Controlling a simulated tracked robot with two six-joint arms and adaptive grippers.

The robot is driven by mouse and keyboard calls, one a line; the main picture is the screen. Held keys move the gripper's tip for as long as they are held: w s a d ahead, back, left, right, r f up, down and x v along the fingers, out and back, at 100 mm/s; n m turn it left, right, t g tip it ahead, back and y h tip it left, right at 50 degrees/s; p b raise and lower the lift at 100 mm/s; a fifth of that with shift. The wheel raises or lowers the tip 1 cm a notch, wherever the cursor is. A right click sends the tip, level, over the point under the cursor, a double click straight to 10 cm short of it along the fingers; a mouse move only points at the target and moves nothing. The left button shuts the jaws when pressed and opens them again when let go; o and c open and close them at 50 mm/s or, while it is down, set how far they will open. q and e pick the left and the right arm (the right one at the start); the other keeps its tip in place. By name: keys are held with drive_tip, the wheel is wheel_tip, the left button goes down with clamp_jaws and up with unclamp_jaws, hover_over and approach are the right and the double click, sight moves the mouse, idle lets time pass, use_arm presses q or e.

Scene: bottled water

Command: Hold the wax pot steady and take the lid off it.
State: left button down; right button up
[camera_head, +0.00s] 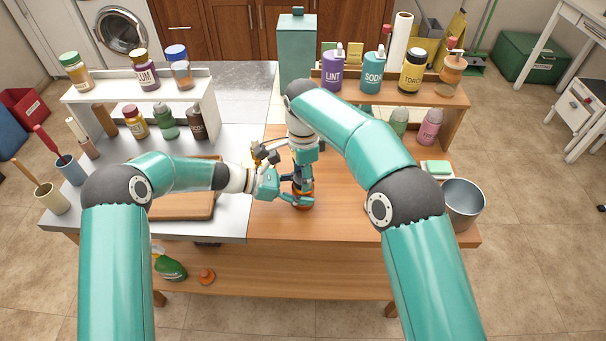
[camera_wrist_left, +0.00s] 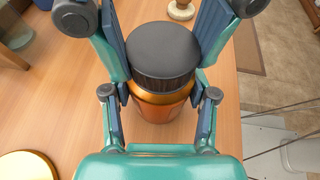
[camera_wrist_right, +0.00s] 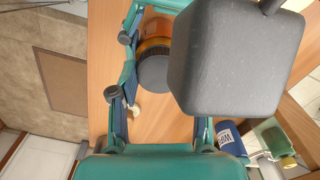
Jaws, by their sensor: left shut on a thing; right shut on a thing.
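The wax pot (camera_head: 303,206), amber-orange with a ribbed black lid, stands upright on the wooden worktop. In the left wrist view the lid (camera_wrist_left: 163,50) sits on the pot body (camera_wrist_left: 163,106). My left gripper (camera_head: 290,194) comes in low from the left and is shut on the pot body. My right gripper (camera_head: 302,178) reaches down from above, its fingers on both sides of the lid, shut on it. In the right wrist view the lid (camera_wrist_right: 153,72) shows beside one finger; a dark grey block close to the camera hides the other finger.
A right shelf holds several labelled bottles, including a purple one (camera_head: 332,73); a left shelf holds more. A metal bucket (camera_head: 462,203) stands at the right edge. A wooden board (camera_head: 185,204) lies left, under my left arm. The worktop's front right is clear.

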drive_tip(key=n, duration=0.6)
drive_tip(key=shift+w+n, duration=0.1)
drive_tip(key=shift+n, duration=0.3)
drive_tip(key=n, duration=1.2)
drive_tip(key=shift+n, duration=0.4)
drive_tip(key=n, duration=1)
drive_tip(key=shift+r, duration=0.1)
use_arm(q)
drive_tip(key=shift+s, duration=0.1)
use_arm(e)
drive_tip(key=n, duration=0.4)
drive_tip(key=shift+n, duration=0.4)
drive_tip(key=n, duration=0.4)
